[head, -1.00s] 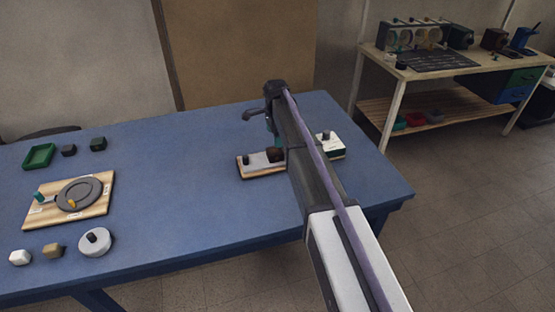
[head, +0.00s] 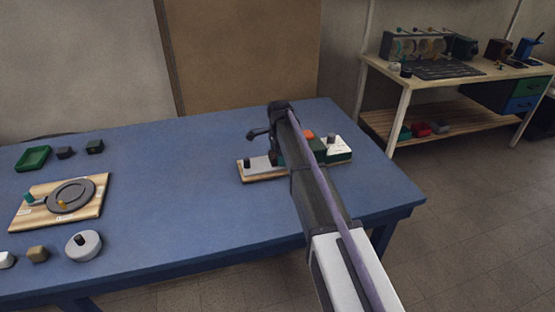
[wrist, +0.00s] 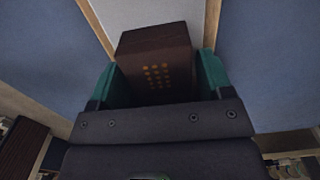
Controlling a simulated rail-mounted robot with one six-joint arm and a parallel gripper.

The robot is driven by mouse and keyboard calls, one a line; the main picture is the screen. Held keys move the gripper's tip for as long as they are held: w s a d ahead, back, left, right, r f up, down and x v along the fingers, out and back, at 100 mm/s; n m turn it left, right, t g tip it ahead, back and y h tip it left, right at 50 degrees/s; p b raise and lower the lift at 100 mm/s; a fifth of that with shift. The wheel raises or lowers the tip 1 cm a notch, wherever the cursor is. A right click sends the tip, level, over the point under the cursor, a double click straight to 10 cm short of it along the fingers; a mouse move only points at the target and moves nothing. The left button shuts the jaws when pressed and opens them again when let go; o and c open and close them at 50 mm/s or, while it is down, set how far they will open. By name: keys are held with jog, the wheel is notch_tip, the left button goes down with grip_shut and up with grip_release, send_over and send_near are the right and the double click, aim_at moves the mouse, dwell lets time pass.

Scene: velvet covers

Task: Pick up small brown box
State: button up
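The small brown box (wrist: 155,62), dark with rows of orange dots on one face, is between the two teal fingers of my gripper (wrist: 160,82) in the wrist view. The fingers lie close along both sides of it; I cannot tell whether they press on it. In the head view my gripper (head: 277,156) is low over the wooden board on the blue table, and my arm hides the box. A pale plate (head: 257,163) of the board shows just left of the gripper.
A green block (head: 338,150), an orange piece (head: 308,135) and a white piece (head: 333,145) are right of my arm. On the left of the table (head: 180,190) are a board with a grey disc (head: 72,194), a green tray (head: 33,158) and several small blocks. The table's middle is clear.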

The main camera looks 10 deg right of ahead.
jog(key=c, duration=0.7)
notch_tip(320, 180, up, 10)
jog(key=p, duration=1)
jog(key=shift+r, duration=0.1)
jog(key=shift+c, duration=0.2)
